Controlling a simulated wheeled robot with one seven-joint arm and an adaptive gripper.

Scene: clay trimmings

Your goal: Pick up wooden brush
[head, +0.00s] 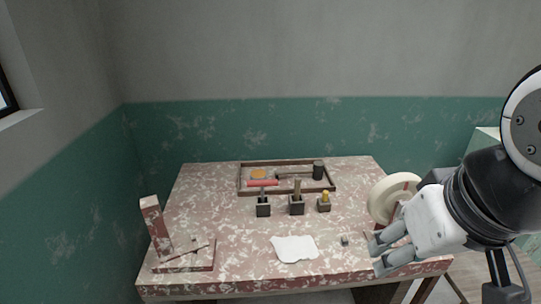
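I cannot tell for sure which thing is the wooden brush. A light brown wooden handle (297,187) stands upright in the middle dark block (297,206) of three on the table, and its lower end is hidden in the block. My gripper (376,257) is at the right front of the table, to the right of and nearer than that handle. Its two grey fingers are apart and point left, with nothing seen between them.
The left block (263,209) holds a dark tool; the right block (324,205) holds a yellow piece. A framed tray (240,182) with tools lies behind. A white sheet (294,249), small dark piece (345,240), angled stand (158,230) and pale wheel (393,196) surround them.

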